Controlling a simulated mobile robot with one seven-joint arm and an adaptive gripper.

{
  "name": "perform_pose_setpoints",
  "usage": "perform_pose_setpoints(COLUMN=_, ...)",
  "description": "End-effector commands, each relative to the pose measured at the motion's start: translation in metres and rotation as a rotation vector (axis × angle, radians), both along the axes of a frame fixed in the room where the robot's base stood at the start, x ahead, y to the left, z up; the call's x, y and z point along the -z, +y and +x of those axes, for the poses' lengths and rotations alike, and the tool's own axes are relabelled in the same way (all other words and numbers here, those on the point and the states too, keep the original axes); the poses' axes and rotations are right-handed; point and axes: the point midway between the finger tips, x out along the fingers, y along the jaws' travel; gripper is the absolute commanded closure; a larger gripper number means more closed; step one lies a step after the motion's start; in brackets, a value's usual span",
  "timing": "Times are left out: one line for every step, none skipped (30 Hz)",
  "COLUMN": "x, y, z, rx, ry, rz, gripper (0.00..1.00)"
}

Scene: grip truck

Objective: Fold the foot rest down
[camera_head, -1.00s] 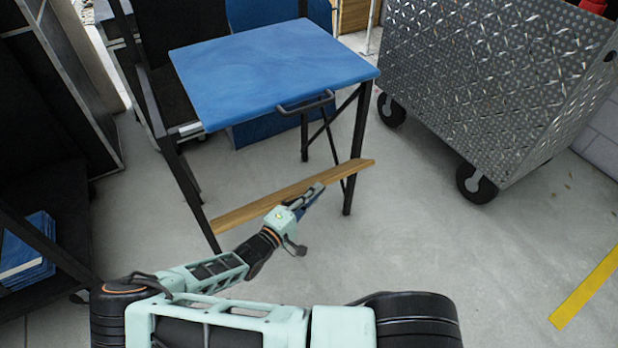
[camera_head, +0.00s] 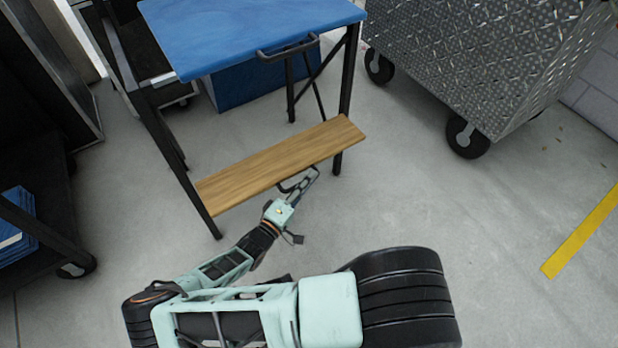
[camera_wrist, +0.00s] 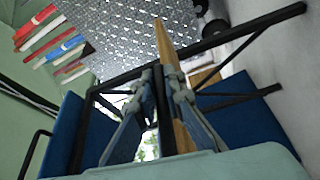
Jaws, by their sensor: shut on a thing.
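The foot rest is a wooden board (camera_head: 270,163) between the front legs of the dark-framed blue seat (camera_head: 250,35).
The seat has its own handle (camera_head: 288,48) above the board. A metal diamond-plate cart (camera_head: 490,60) on black wheels stands to the right. A dark shelf with blue items (camera_head: 18,230) is at the left. The floor in front and to the right is clear.

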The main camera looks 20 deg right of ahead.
Motion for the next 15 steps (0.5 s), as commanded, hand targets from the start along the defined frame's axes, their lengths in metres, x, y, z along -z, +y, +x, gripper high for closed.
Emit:
perform_pose_setpoints(x=0.0016, y=0.0004, z=0.0008, rx=-0.002, ry=-0.010, rz=0.000, gripper=1.00)
perform_pose_setpoints(x=0.0020, y=0.0004, z=0.0009, rx=-0.001, ry=-0.014, rz=0.001, gripper=1.00)
perform_pose_setpoints(x=0.0025, y=0.0005, z=0.0009, rx=-0.002, ry=-0.019, rz=0.004, gripper=1.00)
perform_pose_setpoints(x=0.0028, y=0.0005, z=0.0009, rx=-0.001, ry=-0.022, rz=0.005, gripper=1.00)
perform_pose_setpoints(x=0.0031, y=0.0006, z=0.0009, rx=-0.001, ry=-0.023, rz=0.007, gripper=1.00)
perform_pose_setpoints(x=0.0034, y=0.0006, z=0.0009, rx=-0.001, ry=-0.025, rz=0.008, gripper=1.00)
perform_pose_setpoints(x=0.0037, y=0.0007, z=0.0009, rx=-0.001, ry=-0.026, rz=0.008, gripper=1.00)
perform_pose_setpoints(x=0.0038, y=0.0007, z=0.0009, rx=-0.001, ry=-0.026, rz=0.009, gripper=1.00)
perform_pose_setpoints(x=0.0040, y=0.0007, z=0.0009, rx=-0.001, ry=-0.026, rz=0.010, gripper=1.00)
perform_pose_setpoints(x=0.0042, y=0.0008, z=0.0009, rx=-0.001, ry=-0.025, rz=0.011, gripper=1.00)
perform_pose_setpoints(x=0.0043, y=0.0008, z=0.0009, rx=-0.001, ry=-0.025, rz=0.011, gripper=1.00)
perform_pose_setpoints(x=0.0046, y=0.0009, z=0.0009, rx=-0.002, ry=-0.024, rz=0.011, gripper=1.00)
perform_pose_setpoints(x=0.0047, y=0.0009, z=0.0009, rx=-0.002, ry=-0.024, rz=0.011, gripper=1.00)
perform_pose_setpoints(x=0.0049, y=0.0009, z=0.0010, rx=-0.002, ry=-0.023, rz=0.011, gripper=1.00)
perform_pose_setpoints(x=0.0051, y=0.0009, z=0.0010, rx=-0.002, ry=-0.023, rz=0.011, gripper=1.00)
